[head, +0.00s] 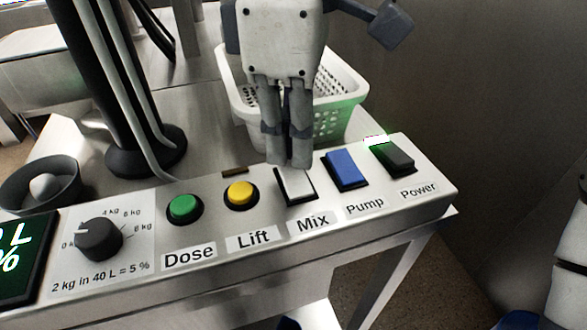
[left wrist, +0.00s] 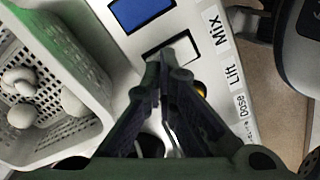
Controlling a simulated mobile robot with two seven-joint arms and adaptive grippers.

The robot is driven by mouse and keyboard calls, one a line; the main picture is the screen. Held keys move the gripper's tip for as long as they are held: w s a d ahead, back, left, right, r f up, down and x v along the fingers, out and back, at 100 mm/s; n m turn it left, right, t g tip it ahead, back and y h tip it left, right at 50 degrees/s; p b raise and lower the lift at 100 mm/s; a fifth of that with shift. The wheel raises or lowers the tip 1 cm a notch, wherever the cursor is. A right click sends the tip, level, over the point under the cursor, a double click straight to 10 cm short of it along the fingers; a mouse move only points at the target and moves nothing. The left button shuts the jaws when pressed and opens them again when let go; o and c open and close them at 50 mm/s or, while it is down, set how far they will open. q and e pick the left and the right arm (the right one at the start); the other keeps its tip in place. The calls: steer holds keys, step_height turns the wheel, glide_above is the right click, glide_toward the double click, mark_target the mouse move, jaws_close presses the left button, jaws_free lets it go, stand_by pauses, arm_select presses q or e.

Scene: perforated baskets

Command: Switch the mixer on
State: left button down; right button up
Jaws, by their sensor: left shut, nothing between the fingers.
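The Mix switch (head: 297,184) is a white rocker on the sloping metal control panel, above its "Mix" label. It also shows in the left wrist view (left wrist: 184,50). My left gripper (head: 290,163) is shut and empty. Its fingertips are at the upper edge of the Mix switch and cover part of it; I cannot tell whether they touch it. In the left wrist view the fingertips (left wrist: 168,62) overlap the switch's near side. The mixer itself cannot be made out for certain. My right gripper is not in view.
The blue Pump switch (head: 346,170) and the dark Power switch (head: 393,156), with a green glow, are to the right. The yellow Lift button (head: 241,195), green Dose button (head: 185,208) and knob (head: 99,239) are to the left. A white perforated basket (head: 345,93) stands behind.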

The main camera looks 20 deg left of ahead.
mark_target(291, 167)
arm_select(q)
steer(key=shift+f, duration=0.65)
steer(key=shift+r, duration=3.55)
